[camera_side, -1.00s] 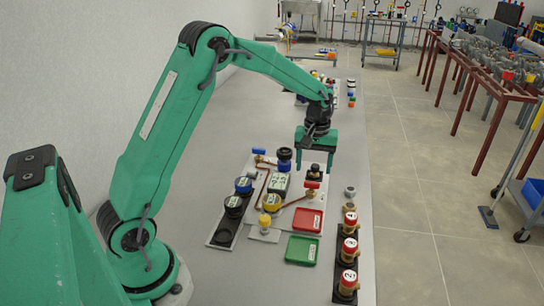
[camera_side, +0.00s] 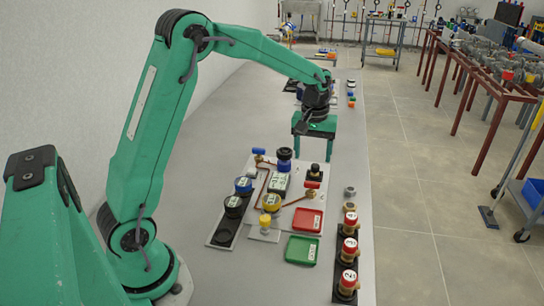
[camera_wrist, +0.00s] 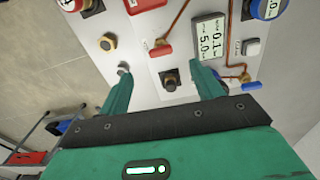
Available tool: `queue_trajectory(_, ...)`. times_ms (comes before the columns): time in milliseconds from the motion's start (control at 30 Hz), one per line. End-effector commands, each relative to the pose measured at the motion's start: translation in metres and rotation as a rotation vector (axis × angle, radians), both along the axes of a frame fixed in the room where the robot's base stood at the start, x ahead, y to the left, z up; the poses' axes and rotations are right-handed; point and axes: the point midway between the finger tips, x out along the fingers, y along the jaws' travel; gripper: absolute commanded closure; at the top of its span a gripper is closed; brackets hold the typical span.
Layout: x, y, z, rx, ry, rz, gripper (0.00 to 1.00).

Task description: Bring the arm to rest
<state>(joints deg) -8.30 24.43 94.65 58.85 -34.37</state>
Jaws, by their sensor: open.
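My gripper (camera_side: 313,148) is raised above the far end of the plate exchanger board (camera_side: 262,183) in the side view, with its fingers spread and nothing between them. In the wrist view my gripper (camera_wrist: 160,98) shows two green fingers apart, with the board (camera_wrist: 190,50) beyond them. A black knob on a brass fitting (camera_wrist: 170,78) shows in the gap between the fingers, apart from them.
Several red-and-brass numbered fittings (camera_side: 350,225) stand on a black strip at the bench's right edge.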

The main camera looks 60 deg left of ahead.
Motion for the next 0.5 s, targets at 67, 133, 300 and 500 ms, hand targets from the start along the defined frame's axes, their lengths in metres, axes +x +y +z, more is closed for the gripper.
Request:
queue_trajectory(67,-0.009,-0.004,0.014,0.004,-0.021,-0.030,0.35)
queue_trajectory(133,-0.018,-0.009,0.025,0.008,-0.039,-0.061,0.35)
queue_trajectory(300,-0.043,-0.019,0.052,0.021,-0.088,-0.141,0.35)
queue_trajectory(500,-0.076,-0.030,0.078,0.039,-0.142,-0.233,0.35)
